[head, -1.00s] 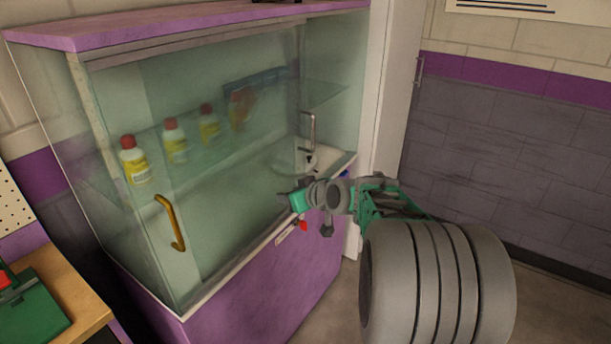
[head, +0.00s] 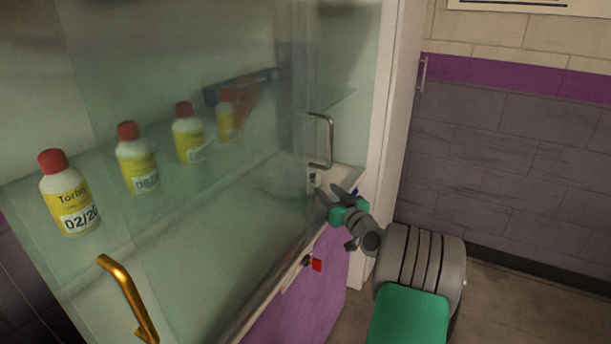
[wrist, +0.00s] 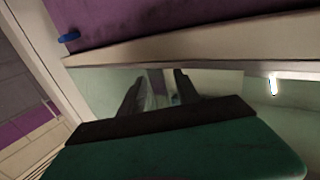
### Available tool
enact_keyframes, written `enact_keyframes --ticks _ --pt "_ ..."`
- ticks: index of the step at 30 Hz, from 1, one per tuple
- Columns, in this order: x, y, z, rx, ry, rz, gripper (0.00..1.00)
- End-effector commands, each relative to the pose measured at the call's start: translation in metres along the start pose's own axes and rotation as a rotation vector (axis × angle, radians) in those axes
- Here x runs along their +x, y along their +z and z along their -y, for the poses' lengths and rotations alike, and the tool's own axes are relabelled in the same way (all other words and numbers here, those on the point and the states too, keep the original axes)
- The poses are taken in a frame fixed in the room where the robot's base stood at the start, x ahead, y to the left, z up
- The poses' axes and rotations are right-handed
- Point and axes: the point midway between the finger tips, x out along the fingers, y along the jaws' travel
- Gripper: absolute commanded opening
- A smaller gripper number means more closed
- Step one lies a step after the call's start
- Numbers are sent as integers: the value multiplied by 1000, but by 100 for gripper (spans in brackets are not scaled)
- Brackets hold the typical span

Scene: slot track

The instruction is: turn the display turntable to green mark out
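The display turntable is hard to make out inside the glass cabinet; only a small pale and dark part near the cabinet's right end (head: 313,178) shows behind my gripper. I cannot see a green mark. My gripper (head: 337,190) is at the cabinet's right end, near the silver handle, with its two dark fingers apart and nothing between them. In the wrist view my gripper (wrist: 158,78) faces a pale ledge and greenish glass, its fingers spread. I cannot tell whether the fingers touch anything.
The glass cabinet has a brass handle (head: 130,300) at left and a silver handle (head: 328,140) at right. Several red-capped bottles (head: 137,158) stand on its glass shelf. A red tag (head: 317,265) hangs on the purple base (head: 300,310). Floor is free at right.

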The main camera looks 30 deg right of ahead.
Motion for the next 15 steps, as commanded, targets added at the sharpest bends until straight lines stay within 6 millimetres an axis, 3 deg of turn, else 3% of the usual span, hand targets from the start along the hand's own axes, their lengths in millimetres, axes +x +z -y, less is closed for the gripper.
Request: enact_keyframes --ticks 4,10,15 --pt "14 0 0 -1 -1 0 39" --pt "53 1 1 -1 -2 0 39" --pt "75 0 0 -1 -1 0 39"
